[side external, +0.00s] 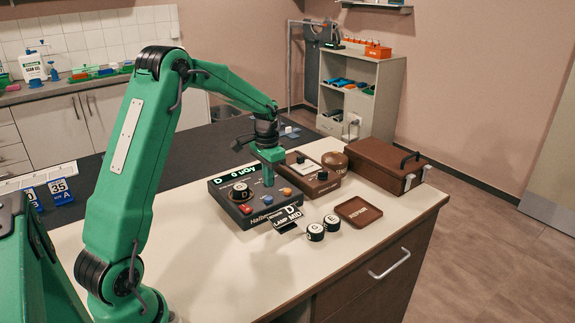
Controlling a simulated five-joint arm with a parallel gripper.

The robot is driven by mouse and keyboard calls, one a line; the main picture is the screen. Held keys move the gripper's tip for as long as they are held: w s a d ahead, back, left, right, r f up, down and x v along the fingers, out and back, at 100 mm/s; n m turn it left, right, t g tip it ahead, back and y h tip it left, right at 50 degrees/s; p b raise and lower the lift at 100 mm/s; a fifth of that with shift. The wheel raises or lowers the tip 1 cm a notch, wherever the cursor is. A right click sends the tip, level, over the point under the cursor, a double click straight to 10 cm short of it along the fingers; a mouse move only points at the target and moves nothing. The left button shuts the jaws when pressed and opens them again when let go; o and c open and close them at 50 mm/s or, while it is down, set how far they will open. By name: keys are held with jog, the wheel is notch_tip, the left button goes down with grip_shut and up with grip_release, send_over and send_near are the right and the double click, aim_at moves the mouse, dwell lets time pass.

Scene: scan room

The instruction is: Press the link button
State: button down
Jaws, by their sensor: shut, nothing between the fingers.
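A black console (222,203) with a lit display sits on the pale worktop. I cannot read which button is the link button. My gripper (268,183) is shut and empty, pointing down over the back part of the console, behind the orange and blue buttons. Whether its tips touch the console cannot be told.
A card (287,217) reading LAMP MID stands before the console. Two lettered round caps (315,232) and a brown tray (358,212) lie to its right. A brown unit (318,185) with knobs and a brown case (385,165) stand behind. The worktop's front is clear.

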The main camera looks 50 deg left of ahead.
aim_at(270, 199)
notch_tip(270, 199, up, 8)
jog(key=shift+r, duration=0.25)
dwell(0.5)
jog(key=shift+d, duration=0.1)
jog(key=s+d+r+t, duration=0.1)
jog(key=s+d+r, duration=0.3)
jog(key=s+d, duration=0.15)
jog(key=s+d+r+t, duration=0.2)
jog(key=s+d+r, duration=0.2)
jog(key=d, duration=0.3)
jog(key=s+d+f+t, duration=0.2)
jog(key=s+d, duration=0.6)
jog(key=s, duration=0.4)
jog(key=shift+s+f, duration=0.15)
jog(key=shift+s, duration=0.25)
jog(key=c, duration=2.1)
grip_release()
jog(key=shift+d, duration=0.1)
